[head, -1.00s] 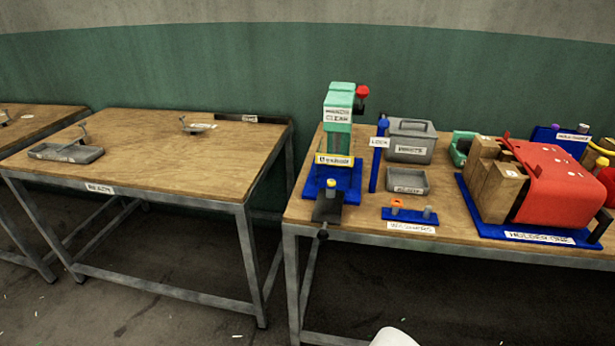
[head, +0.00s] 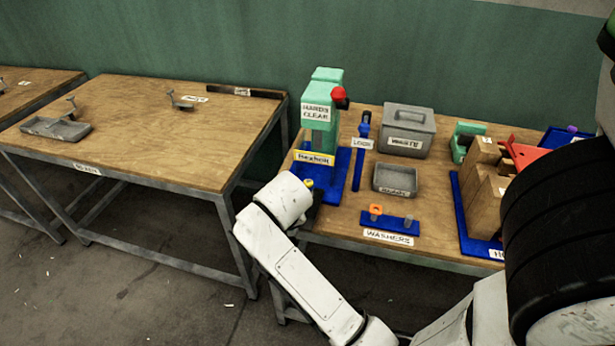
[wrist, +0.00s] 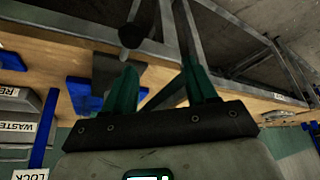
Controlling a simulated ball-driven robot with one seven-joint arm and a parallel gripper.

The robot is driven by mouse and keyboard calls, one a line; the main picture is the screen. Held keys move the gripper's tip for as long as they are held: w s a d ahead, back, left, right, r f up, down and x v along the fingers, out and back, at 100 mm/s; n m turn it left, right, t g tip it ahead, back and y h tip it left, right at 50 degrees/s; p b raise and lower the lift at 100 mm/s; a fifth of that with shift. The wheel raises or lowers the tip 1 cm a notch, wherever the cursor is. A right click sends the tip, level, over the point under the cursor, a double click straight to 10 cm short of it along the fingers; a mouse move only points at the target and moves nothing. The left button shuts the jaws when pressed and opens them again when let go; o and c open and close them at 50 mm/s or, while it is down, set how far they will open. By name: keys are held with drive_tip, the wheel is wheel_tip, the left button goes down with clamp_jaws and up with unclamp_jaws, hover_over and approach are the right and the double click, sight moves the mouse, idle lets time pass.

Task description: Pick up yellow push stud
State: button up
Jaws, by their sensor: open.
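The yellow push stud (head: 308,184) shows as a small yellow spot at the front of the green press (head: 323,85), just beyond the white end of my arm in the head view. I cannot make out the stud in the wrist view. My gripper (wrist: 160,67) is open in the wrist view, its two green fingers spread apart with nothing seen held between them. In the head view the arm hides the fingers. A black knob (wrist: 134,34) shows beyond the left finger.
A grey waste box (head: 405,130), a grey tray (head: 395,179) and a blue washers holder (head: 390,220) stand right of the press. A blue lock post (head: 359,165) stands close beside it. The left table (head: 170,140) is mostly clear.

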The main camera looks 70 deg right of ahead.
drive_tip(key=d+r+m+g, duration=0.1)
drive_tip(key=d+r+m, duration=0.2)
drive_tip(key=d+m, duration=0.2)
drive_tip(key=s+d+r+m+g+y+p, duration=0.1)
drive_tip(key=d+r+m, duration=0.2)
drive_tip(key=d+m, duration=0.3)
drive_tip(key=s+d+r+m+g, duration=0.1)
drive_tip(key=d+r+m, duration=0.2)
drive_tip(key=d+m, duration=0.3)
drive_tip(key=shift+r+m+y, duration=0.15)
drive_tip(key=shift+r+m, duration=0.05)
drive_tip(key=shift+m, duration=0.6)
drive_tip(key=shift+r+m+y, duration=0.15)
drive_tip(key=shift+r+m, duration=0.05)
drive_tip(key=shift+m, duration=0.6)
drive_tip(key=m, duration=0.2)
drive_tip(key=m+y, duration=0.2)
drive_tip(key=m, duration=0.1)
hover_over(309, 181)
wheel_tip(309, 181, down, 3)
drive_tip(key=shift+d+f+b, duration=0.1)
drive_tip(key=shift+f+b, duration=0.1)
drive_tip(key=shift+b, duration=0.15)
drive_tip(key=shift+w+f+p, duration=0.1)
drive_tip(key=shift+f+p, duration=0.75)
drive_tip(key=shift+f, duration=1.8)
clamp_jaws()
